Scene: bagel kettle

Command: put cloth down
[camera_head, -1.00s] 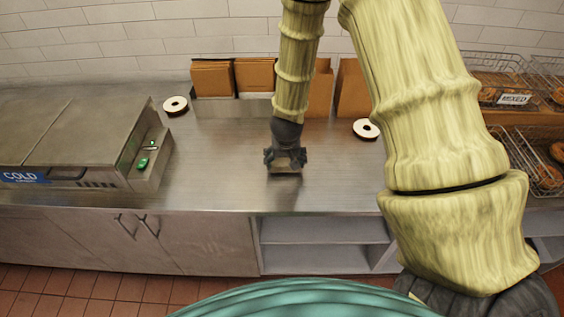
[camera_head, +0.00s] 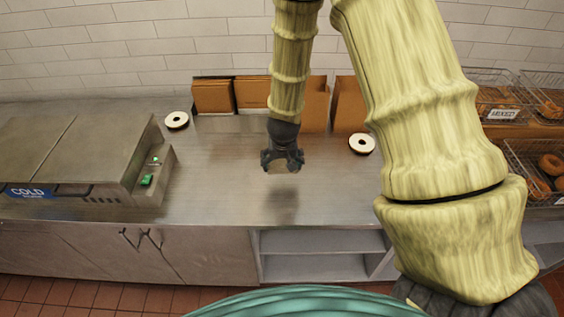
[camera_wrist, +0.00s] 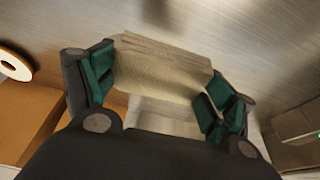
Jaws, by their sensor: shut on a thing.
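My gripper (camera_head: 282,160) is over the steel counter (camera_head: 225,190), near its middle, with a shadow on the counter below it. In the wrist view my gripper (camera_wrist: 160,90) is shut on a folded beige cloth (camera_wrist: 160,68), which spans the space between the green-padded fingers.
A grey cold unit (camera_head: 85,150) stands at the left. White-topped round items lie at left (camera_head: 177,120) and right (camera_head: 361,144). Brown paper bags (camera_head: 213,96) line the back wall. Bagel baskets (camera_head: 540,170) are at the right. The counter's front middle is clear.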

